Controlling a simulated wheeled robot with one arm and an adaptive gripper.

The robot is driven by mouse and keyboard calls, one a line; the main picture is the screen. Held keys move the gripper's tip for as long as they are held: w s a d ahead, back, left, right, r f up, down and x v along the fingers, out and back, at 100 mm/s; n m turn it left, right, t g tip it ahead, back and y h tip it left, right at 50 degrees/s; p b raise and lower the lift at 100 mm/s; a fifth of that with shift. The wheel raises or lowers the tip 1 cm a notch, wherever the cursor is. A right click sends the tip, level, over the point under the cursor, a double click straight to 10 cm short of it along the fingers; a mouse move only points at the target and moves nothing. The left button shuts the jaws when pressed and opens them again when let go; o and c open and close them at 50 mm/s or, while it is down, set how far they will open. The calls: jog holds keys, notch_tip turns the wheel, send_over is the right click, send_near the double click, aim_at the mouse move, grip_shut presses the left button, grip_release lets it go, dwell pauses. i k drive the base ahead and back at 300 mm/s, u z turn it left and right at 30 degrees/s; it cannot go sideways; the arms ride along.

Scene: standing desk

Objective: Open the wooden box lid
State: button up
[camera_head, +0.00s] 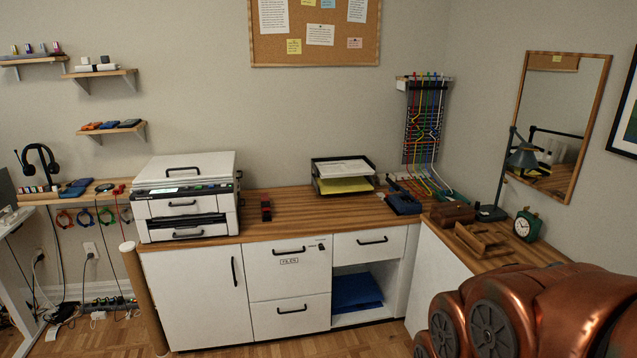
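A small dark brown wooden box (452,214) stands on the wooden desktop at the right, near the corner where the two counters meet. Its lid looks shut, but the box is too small here to make out the lid's edge or a latch. My copper-coloured arm fills the lower right of the view, in front of the right-hand counter. My gripper is out of the picture, so its place relative to the box does not show.
A lighter wooden holder (482,240) stands just in front of the box. A green clock (526,225) and a desk lamp (522,158) are to its right. A blue device (403,203) lies to its left.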

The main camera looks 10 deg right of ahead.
aim_at(455, 208)
jog(key=i, duration=2.95)
jog(key=z, duration=1.05)
